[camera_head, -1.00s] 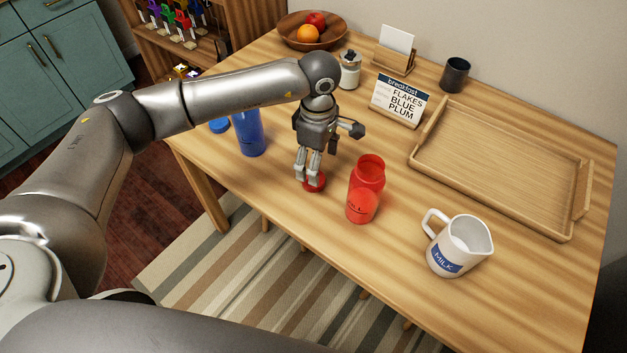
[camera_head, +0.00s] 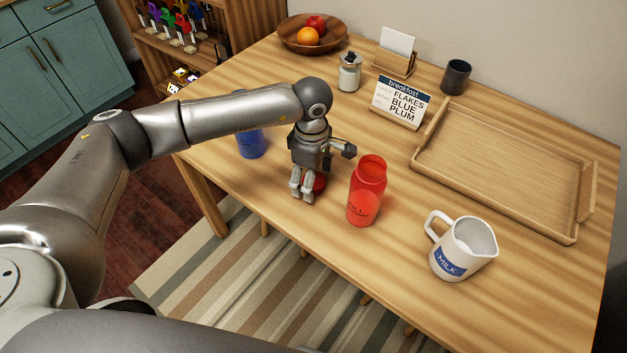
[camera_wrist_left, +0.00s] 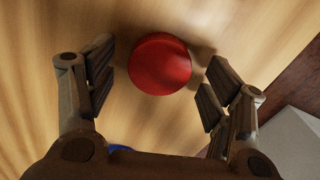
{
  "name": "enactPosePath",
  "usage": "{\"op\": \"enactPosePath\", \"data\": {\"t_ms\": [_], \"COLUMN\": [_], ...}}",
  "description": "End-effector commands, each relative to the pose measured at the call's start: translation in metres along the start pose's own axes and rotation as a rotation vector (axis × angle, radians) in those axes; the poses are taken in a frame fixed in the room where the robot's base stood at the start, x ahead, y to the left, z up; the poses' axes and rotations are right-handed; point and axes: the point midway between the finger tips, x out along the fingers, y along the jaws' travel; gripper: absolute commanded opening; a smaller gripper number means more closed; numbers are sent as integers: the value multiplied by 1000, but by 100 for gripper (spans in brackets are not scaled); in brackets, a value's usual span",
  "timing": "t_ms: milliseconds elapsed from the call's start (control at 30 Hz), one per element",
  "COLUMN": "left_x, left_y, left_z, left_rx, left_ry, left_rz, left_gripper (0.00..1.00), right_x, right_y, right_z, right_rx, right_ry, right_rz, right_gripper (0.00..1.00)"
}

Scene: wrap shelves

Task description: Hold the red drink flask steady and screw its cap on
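The red drink flask (camera_head: 367,192) stands upright and uncapped on the table, to the right of my left gripper. The round red cap (camera_wrist_left: 160,64) lies on the table and shows whole in the left wrist view. In the head view the cap (camera_head: 320,182) is partly hidden behind my left gripper. My left gripper (camera_head: 303,193) points down over the cap. In the left wrist view its fingers (camera_wrist_left: 155,85) are spread, one on each side of the cap, with gaps to it. My right gripper is not in view.
A blue flask (camera_head: 250,143) stands left, partly behind my left arm. A white milk jug (camera_head: 463,248) stands front right. The wooden tray (camera_head: 500,137), breakfast card (camera_head: 401,100), glass jar (camera_head: 349,74), dark cup (camera_head: 455,77) and fruit bowl (camera_head: 312,40) are farther back.

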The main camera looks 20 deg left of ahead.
Motion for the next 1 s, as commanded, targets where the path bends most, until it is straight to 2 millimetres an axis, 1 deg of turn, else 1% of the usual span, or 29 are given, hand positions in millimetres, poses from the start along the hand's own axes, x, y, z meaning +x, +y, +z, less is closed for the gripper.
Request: {"op": "enactPosePath", "data": {"t_ms": [33, 233, 533, 667, 833, 933, 1000], "left_x": [0, 0, 0, -4, -19, -37, -48], "left_y": [0, 0, 0, 0, 0, 1, -8], "left_z": [0, 0, 0, 0, 0, 0, 5], "left_rx": [0, 0, 0, 0, -1, -1, 3], "left_ry": [0, 0, 0, 0, 0, -1, -1], "left_rz": [0, 0, 0, 0, 1, 2, 0], "left_gripper": [67, 41, 40, 40, 40, 40, 40], "right_x": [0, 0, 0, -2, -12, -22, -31], "right_y": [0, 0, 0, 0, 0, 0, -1], "right_z": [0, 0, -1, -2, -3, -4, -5], "right_rx": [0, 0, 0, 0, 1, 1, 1], "right_ry": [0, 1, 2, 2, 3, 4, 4], "right_rz": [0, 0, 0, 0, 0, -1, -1], "right_gripper": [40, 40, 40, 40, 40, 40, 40]}}
